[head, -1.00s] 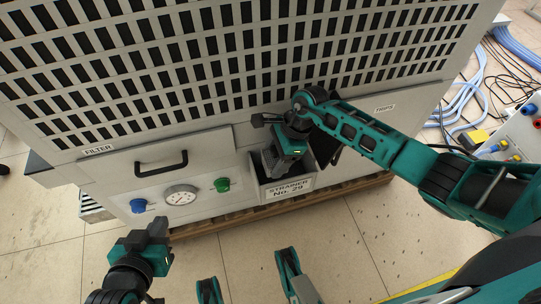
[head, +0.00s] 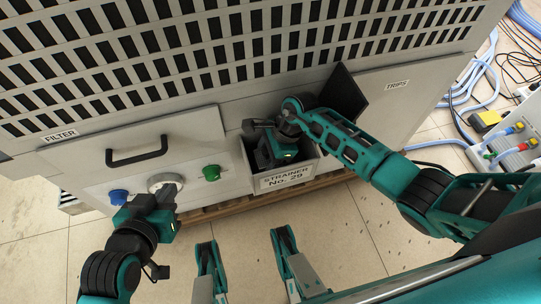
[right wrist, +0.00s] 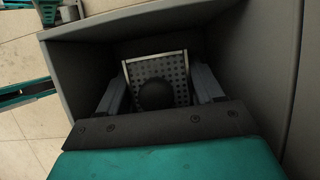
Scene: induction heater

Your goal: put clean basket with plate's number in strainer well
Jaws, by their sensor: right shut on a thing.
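The strainer well (head: 304,173) is an open grey box low on the cabinet front, with a plate (head: 287,178) reading "STRAINER No. 29". Its dark lid (head: 345,96) stands open. My right gripper (right wrist: 157,92) is inside the well, shut on the dark round knob of a perforated basket (right wrist: 165,68) with a pale metal rim; the basket sits between the well's walls in the right wrist view. No number on the basket is visible, and the head view hides it behind the gripper. My left gripper (head: 160,195) is in front of the dial gauge; its jaws are unclear.
A drawer handle (head: 137,152) under the "FILTER" label, a blue knob (head: 119,197) and a green knob (head: 210,171) are on the cabinet front, around the gauge (head: 165,181). Hoses (head: 480,75) and a connector box (head: 515,150) lie at right. The floor in front is clear.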

